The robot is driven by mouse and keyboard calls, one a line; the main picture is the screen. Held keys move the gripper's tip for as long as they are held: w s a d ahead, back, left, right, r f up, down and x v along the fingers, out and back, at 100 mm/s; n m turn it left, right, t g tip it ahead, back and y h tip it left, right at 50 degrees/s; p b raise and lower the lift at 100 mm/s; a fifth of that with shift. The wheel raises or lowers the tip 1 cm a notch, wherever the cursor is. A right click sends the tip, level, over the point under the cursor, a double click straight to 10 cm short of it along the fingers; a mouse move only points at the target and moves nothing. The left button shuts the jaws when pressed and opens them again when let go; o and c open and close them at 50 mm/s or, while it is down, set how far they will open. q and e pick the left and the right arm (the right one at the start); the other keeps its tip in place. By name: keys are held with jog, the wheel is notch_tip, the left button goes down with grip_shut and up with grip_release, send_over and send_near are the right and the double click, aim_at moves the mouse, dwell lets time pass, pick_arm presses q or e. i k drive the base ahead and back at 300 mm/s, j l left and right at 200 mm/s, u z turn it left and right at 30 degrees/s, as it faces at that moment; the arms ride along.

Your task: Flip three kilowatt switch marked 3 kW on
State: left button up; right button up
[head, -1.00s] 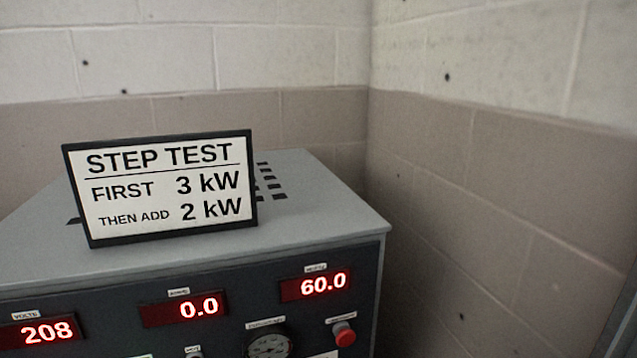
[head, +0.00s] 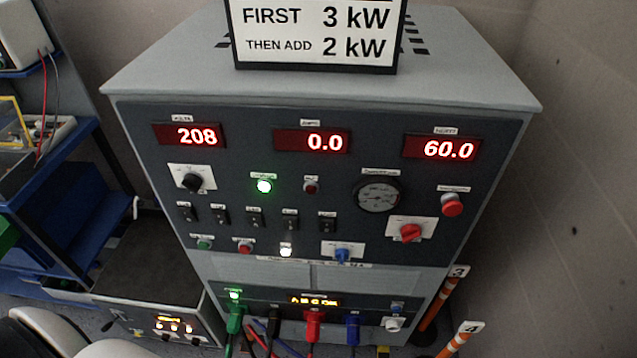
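The grey load cabinet (head: 140,130) fills the middle of the head view, its dark front panel facing me. A row of several small black switches (head: 255,218) runs across the panel below a lit green lamp (head: 264,186). Each has a small label above it, too small to read, so I cannot tell which one is marked 3 kW or how each is set. The sign (head: 315,35) on top reads FIRST 3 kW, THEN ADD 2 kW; its upper edge is cut off. Neither gripper is in view.
Red displays read 208, 0.0 (head: 312,141) and 60.0. A red knob (head: 410,233), red button (head: 452,205) and blue knob (head: 342,255) sit right of or below the switches. Plugged cables (head: 312,325) hang below. Orange-and-white posts (head: 441,300) stand at right, blue shelving (head: 60,190) at left.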

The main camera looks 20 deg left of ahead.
aim_at(220, 217)
jog(key=u, duration=1.4)
